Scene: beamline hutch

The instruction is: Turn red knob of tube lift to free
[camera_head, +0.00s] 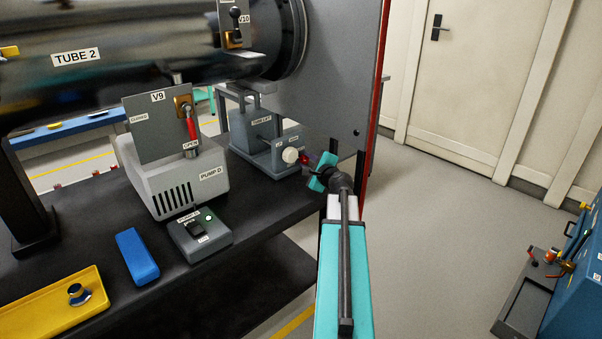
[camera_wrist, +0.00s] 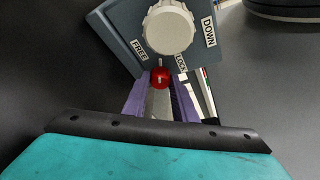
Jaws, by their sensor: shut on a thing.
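The tube lift (camera_head: 262,146) is a grey box on the bench's right end, under the tube. It carries a large white knob (camera_head: 290,155), which also shows in the wrist view (camera_wrist: 168,29). The small red knob (camera_wrist: 160,77) sits below the white one, between the FREE (camera_wrist: 139,50) and LOCK (camera_wrist: 181,63) labels and nearer LOCK. A small pale mark shows on it, but its setting is hard to read. My gripper (camera_wrist: 160,90) is shut on the red knob, with purple fingers on either side. In the head view my wrist hides most of the knob.
A grey panel with a red edge (camera_head: 374,100) stands just behind my wrist. Pump D (camera_head: 180,175), its switch box (camera_head: 200,234), a blue block (camera_head: 137,256) and a yellow tray (camera_head: 50,305) are on the bench. Open floor lies to the right, with a blue unit (camera_head: 575,285) beyond.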

